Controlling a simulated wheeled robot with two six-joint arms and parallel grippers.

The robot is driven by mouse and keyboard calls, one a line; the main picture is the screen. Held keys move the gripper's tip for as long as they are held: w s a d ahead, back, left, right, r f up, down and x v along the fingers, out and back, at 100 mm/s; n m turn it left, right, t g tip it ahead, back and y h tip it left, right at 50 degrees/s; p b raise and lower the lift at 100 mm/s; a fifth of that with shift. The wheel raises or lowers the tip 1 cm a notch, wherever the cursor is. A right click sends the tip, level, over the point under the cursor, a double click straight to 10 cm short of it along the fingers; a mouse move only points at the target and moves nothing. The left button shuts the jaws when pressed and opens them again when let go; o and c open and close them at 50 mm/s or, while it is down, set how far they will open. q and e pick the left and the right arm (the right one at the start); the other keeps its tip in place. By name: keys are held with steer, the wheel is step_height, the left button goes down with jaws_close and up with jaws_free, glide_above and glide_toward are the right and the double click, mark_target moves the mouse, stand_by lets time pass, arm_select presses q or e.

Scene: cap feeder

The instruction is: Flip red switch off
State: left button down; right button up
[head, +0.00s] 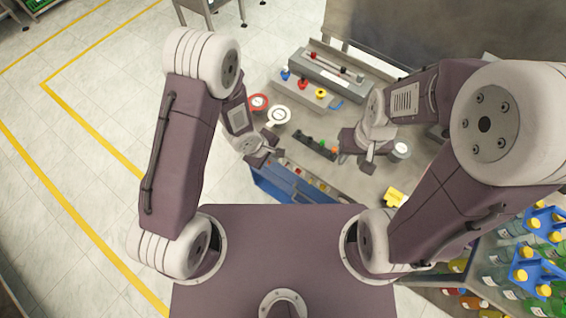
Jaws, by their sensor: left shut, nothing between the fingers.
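A grey box (318,91) at the back of the worktable carries a blue, a red and a yellow knob in a row. The red switch (303,84) looks to be the middle one; its setting is too small to read. My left gripper (277,153) is shut and empty over the table's front edge, nearer to me than the box and apart from it. My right gripper (355,163) appears open and empty over the right part of the table, apart from the switch.
A red-rimmed round dish (258,102) and a white one (279,116) lie left of the box. A dark strip with coloured parts (315,145) lies between the grippers. A yellow piece (394,197) sits at right. Bottles in blue carriers (537,262) stand lower right.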

arm_select(q)
steer(key=x, duration=1.1)
arm_select(e)
steer(key=shift+s+f, duration=0.15)
steer(key=shift+f, duration=0.2)
steer(key=shift+f, duration=0.1)
